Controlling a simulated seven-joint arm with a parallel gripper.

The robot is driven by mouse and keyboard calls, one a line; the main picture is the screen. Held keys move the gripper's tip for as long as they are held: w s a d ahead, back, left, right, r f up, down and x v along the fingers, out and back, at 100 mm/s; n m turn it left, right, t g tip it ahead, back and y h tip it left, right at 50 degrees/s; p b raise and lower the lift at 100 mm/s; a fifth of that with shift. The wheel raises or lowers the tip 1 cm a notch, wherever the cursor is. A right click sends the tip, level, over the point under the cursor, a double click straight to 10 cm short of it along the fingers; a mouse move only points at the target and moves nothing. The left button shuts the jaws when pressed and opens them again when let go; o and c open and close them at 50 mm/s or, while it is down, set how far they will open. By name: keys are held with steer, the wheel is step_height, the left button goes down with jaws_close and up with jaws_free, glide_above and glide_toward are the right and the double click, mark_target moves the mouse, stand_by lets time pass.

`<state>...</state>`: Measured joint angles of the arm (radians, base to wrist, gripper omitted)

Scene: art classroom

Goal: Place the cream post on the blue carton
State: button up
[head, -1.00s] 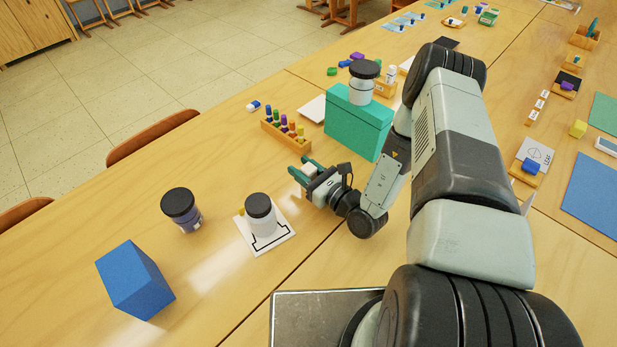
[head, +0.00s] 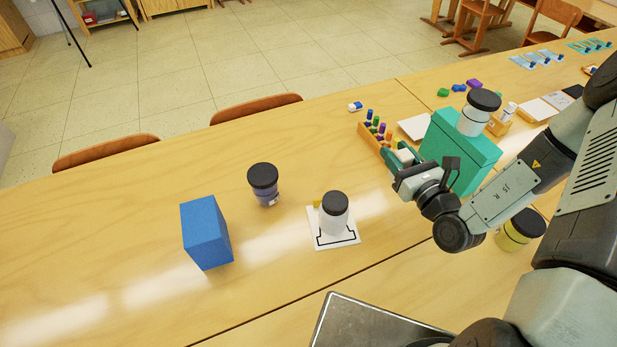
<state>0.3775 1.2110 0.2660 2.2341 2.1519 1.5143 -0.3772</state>
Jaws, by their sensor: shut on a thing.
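My gripper (head: 401,158) is in the head view, right of centre, beside the teal box. Its jaws are shut on a small pale piece, which looks like the cream post (head: 405,155). Only the post's light top shows between the fingers, and the rest is hidden. The blue carton (head: 206,233) stands on the table at the left, well apart from my gripper. Its top is bare.
A dark-lidded purple jar (head: 264,184) stands right of the carton. A white jar (head: 334,216) stands on an outlined card between carton and gripper. A peg rack (head: 373,143) and teal box (head: 455,150), topped by another jar, are close to my gripper.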

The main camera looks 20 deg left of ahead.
steer(key=s+a+r+n+g+y, duration=0.2)
steer(key=s+a+n+g, duration=0.15)
steer(key=a, duration=0.45)
steer(key=s+a+r+n+g+y, duration=0.2)
steer(key=s+a+r+g, duration=0.15)
steer(key=a, duration=0.45)
steer(key=s+a+r+n+g+y, duration=0.2)
steer(key=s+a+g, duration=0.15)
steer(key=a, duration=0.35)
steer(key=s+a+r+n+g+h, duration=0.1)
steer(key=s+a+r+n+g, duration=0.15)
steer(key=s+a+g, duration=0.5)
steer(key=s+a+r+n+g+h, duration=0.15)
steer(key=s+a+n, duration=0.3)
steer(key=s, duration=0.65)
glide_above(190, 220)
step_height(190, 220, down, 4)
steer(key=shift+m+g+y, duration=0.25)
steer(key=shift+g+y, duration=0.1)
steer(key=shift+y, duration=0.1)
steer(key=shift+f, duration=2.6)
steer(key=shift+f, duration=0.1)
steer(key=o, duration=1.1)
